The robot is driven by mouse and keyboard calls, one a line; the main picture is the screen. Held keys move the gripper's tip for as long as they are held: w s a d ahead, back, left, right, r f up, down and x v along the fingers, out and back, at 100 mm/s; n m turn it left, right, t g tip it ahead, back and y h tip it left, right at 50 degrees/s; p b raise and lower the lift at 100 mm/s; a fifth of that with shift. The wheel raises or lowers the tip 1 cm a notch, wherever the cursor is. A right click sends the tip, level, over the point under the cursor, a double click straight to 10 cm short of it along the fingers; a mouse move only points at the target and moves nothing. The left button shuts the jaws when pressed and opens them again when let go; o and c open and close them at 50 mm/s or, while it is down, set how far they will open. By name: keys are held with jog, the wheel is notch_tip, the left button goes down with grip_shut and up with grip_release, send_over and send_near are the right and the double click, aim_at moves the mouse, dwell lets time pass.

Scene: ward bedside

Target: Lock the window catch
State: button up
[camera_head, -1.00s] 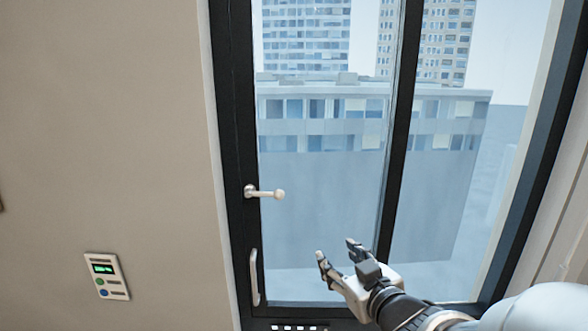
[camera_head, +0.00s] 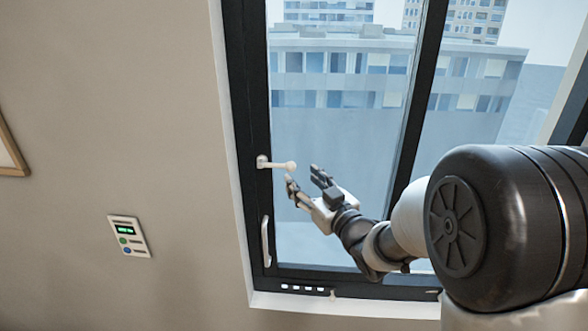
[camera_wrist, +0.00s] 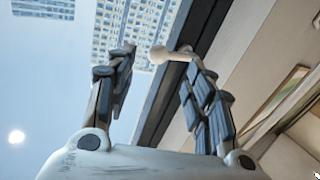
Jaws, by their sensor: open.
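The window catch (camera_head: 276,164) is a pale lever with a round knob, on the left side of the dark window frame (camera_head: 256,120). It points sideways to the right over the glass. My gripper (camera_head: 304,174) is open and empty, just right of and slightly below the knob. In the wrist view the catch's knob (camera_wrist: 159,54) shows beyond and between the spread fingertips of my gripper (camera_wrist: 160,72).
A vertical pull handle (camera_head: 265,241) sits on the frame below the catch. A wall panel (camera_head: 129,236) with a green display is at the left. A picture frame (camera_head: 10,152) hangs at the far left. A dark mullion (camera_head: 418,110) stands right of my gripper.

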aim_at(293, 169)
jog(key=x, duration=0.6)
jog(key=shift+p, duration=0.3)
jog(key=shift+c, duration=0.3)
jog(key=shift+d, duration=0.15)
grip_shut()
